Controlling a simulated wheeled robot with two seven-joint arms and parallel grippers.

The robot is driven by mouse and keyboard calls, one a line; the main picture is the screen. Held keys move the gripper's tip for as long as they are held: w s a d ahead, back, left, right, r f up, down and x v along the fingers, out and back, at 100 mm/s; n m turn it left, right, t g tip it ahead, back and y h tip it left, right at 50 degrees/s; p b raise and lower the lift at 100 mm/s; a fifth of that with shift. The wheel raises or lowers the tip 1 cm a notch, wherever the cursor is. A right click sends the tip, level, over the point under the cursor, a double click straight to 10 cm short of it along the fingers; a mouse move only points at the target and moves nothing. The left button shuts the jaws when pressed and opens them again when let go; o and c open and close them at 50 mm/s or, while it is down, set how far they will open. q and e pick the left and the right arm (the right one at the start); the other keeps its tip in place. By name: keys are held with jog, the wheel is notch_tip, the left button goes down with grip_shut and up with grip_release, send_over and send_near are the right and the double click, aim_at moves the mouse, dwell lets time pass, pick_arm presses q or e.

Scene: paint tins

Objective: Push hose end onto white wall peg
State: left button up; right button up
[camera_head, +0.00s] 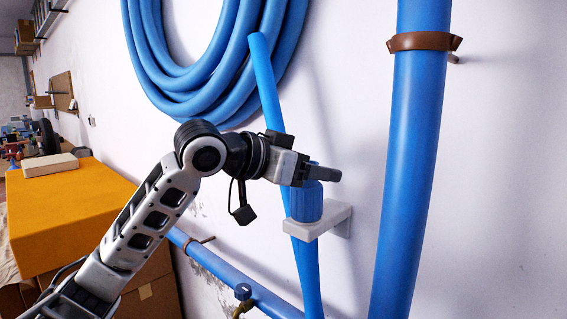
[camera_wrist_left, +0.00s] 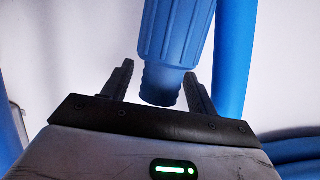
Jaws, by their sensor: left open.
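The blue ribbed hose end (camera_head: 306,205) stands upright at the white wall bracket (camera_head: 325,220), which juts from the wall. Its lower part meets the bracket's top; whether a peg is inside it is hidden. My left gripper (camera_head: 322,174) is at the top of the hose end, fingers pointing toward the right. My right gripper is not in view.
A coiled blue hose (camera_head: 215,85) hangs on the wall behind. A thick blue pipe (camera_head: 408,170) with a brown clamp (camera_head: 424,42) runs down at right. A lower blue pipe (camera_head: 262,296) crosses below. An orange-topped surface (camera_head: 65,215) stands at left.

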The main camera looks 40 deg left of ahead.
pick_arm(q)
jog(key=b+v, duration=0.4)
jog(key=v, duration=1.1)
jog(key=shift+s+r, duration=0.15)
jog(key=shift+s, duration=0.05)
jog(key=w+d+f+n+g+y, duration=0.1)
jog(key=w+d+f+g, duration=0.15)
jog(key=f, duration=1.25)
jog(key=w+d+f+n+g+y, duration=0.1)
jog(key=w+f+g+y, duration=0.15)
jog(key=f, duration=1.25)
jog(key=s+d+f+g+y, duration=0.1)
jog(key=s+d+f+g, duration=0.3)
jog(key=s+f, duration=0.5)
jog(key=s+d+f+g, duration=0.1)
jog(key=s+d+f, duration=0.6)
jog(key=f, duration=0.3)
jog(key=w+d+f+t+h+p, duration=0.2)
jog(key=w+d+t+h, duration=0.1)
jog(key=w+d+t, duration=0.2)
jog(key=shift+w+d+t, duration=0.4)
jog(key=shift+d+t, duration=0.15)
jog(key=shift+t, duration=0.45)
